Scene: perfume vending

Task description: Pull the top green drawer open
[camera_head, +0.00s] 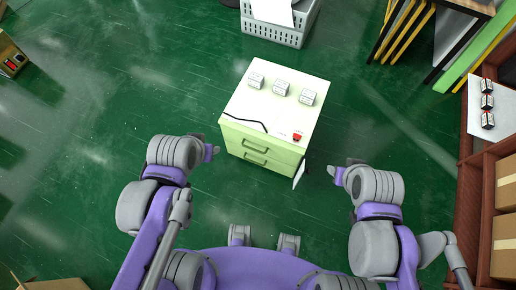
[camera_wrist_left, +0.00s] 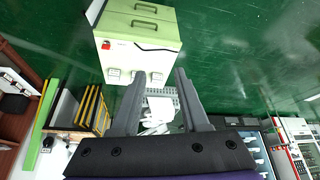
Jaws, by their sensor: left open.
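A pale green drawer cabinet (camera_head: 275,112) stands in front of me, its drawer front facing me. The top green drawer (camera_head: 284,156) looks shut, with a dark bar handle; a second drawer with a handle is below it. The cabinet also shows upside down in the left wrist view (camera_wrist_left: 165,35), with the top drawer's handle (camera_wrist_left: 145,25) visible. My left gripper (camera_head: 213,152) is open and empty, just left of the cabinet front and apart from it; its two fingers show spread in the wrist view (camera_wrist_left: 158,100). My right gripper (camera_head: 333,171) is right of the cabinet, touching nothing visible.
Several small white boxes (camera_head: 281,87) and a red button (camera_head: 297,136) are on the cabinet top. A grey crate (camera_head: 276,32) stands behind it. Shelving with cartons (camera_head: 506,185) is at far right. The green floor (camera_head: 110,90) around the cabinet is mostly clear.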

